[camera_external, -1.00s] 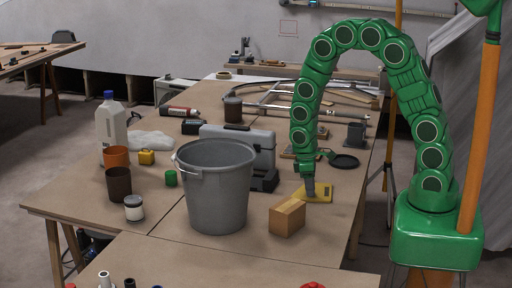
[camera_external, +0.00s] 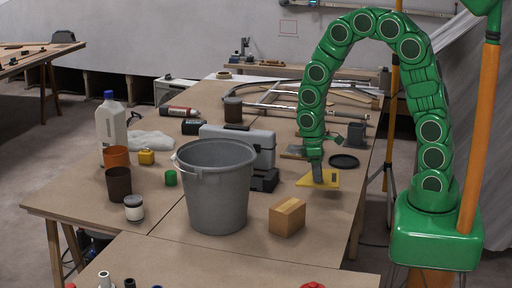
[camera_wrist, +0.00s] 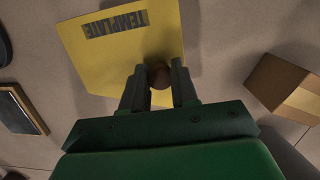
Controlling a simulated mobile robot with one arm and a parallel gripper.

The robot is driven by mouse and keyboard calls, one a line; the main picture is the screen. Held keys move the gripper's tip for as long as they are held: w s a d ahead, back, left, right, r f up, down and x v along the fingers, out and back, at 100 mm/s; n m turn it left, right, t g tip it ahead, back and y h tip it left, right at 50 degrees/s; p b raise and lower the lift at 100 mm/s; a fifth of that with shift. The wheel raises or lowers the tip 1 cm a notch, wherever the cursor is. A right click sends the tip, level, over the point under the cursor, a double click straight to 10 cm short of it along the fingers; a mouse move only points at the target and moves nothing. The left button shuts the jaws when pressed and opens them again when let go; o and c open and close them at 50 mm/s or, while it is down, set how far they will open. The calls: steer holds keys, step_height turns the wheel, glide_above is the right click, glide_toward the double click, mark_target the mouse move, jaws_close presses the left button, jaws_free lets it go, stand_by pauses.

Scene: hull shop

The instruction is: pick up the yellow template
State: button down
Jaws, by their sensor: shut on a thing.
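The yellow template (camera_external: 326,179) is a flat yellow sheet near the right edge of the table, and it looks lifted a little above the surface. In the wrist view the template (camera_wrist: 128,62) shows a dark label reading TEMPLATE, and a round brown knob (camera_wrist: 160,85) sits between my fingers. My gripper (camera_external: 317,176) points down at the template. In the wrist view my gripper (camera_wrist: 159,92) is shut on the template by its knob. The fingers hide part of the knob.
A cardboard box (camera_external: 287,217) stands just in front of the template, and a grey bucket (camera_external: 216,195) stands to the left. A black round lid (camera_external: 344,161) lies behind it. A grey toolbox (camera_external: 245,142) stands behind the bucket. The table right of the cardboard box is clear.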

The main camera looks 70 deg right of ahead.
steer(key=s+a+r, duration=0.2)
steer(key=s+r, duration=0.5)
steer(key=s, duration=0.4)
steer(key=shift+s+a, duration=0.15)
